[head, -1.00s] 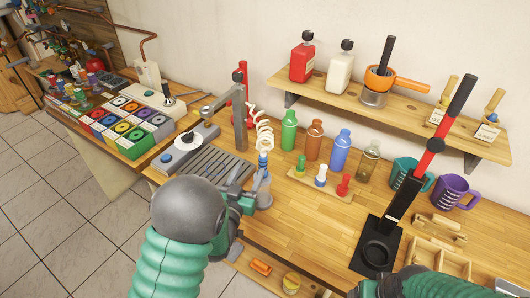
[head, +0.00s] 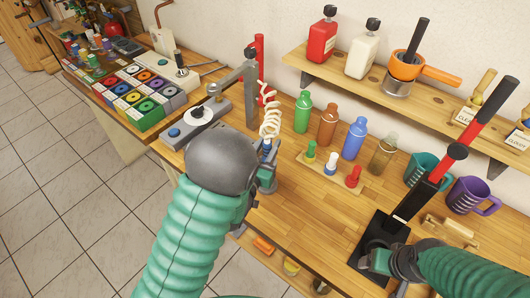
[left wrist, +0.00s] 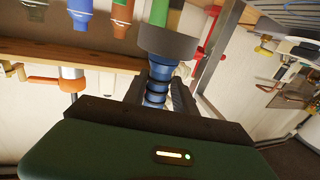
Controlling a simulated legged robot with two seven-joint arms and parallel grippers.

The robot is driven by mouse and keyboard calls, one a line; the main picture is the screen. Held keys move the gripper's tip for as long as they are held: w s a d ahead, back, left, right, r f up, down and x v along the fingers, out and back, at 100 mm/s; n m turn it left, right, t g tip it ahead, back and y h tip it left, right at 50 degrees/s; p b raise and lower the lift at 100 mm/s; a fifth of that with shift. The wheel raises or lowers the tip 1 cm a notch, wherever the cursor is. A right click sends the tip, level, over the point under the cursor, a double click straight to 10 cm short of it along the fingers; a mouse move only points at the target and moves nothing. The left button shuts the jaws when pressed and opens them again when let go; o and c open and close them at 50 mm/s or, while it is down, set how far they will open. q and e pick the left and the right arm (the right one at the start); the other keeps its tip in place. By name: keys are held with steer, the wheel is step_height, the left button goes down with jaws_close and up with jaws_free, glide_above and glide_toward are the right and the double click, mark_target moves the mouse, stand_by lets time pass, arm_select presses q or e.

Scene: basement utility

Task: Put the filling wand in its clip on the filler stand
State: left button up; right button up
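The grey filler stand (head: 249,95) rises at the back left of the bench. A white coiled hose (head: 270,118) hangs from its arm to the blue filling wand (head: 266,148). My left gripper (head: 265,178) is at the wand, partly hidden behind my own wrist. In the left wrist view the ribbed blue wand (left wrist: 157,88) lies between the dark fingers, which look shut on it, with a dark grey collar (left wrist: 168,42) beyond. I cannot make out the clip. My right gripper (head: 376,262) is by the black lever press base; its fingers are not clear.
A row of coloured bottles (head: 354,138) and a tray of small stoppers (head: 331,170) stand right of the wand. The lever press (head: 415,200) and mugs (head: 468,194) are farther right. A wooden shelf (head: 430,105) hangs above. Bare bench lies in front of the stoppers.

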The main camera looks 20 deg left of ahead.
arm_select(q)
steer(key=shift+w+d, duration=0.15)
steer(key=shift+d, duration=0.2)
steer(key=shift+c, duration=1.2)
steer(key=shift+w+d+f, duration=0.3)
steer(key=shift+w, duration=0.05)
jaws_close()
steer(key=shift+a, duration=0.35)
arm_select(e)
steer(key=shift+w+d+f, duration=0.2)
steer(key=shift+w+d, duration=0.05)
steer(key=shift+w, duration=0.1)
arm_select(q)
steer(key=shift+d, duration=0.1)
step_height(320, 180, up, 10)
arm_select(e)
steer(key=shift+d+r, duration=0.15)
steer(key=shift+d, duration=0.1)
arm_select(q)
steer(key=shift+r, duration=0.1)
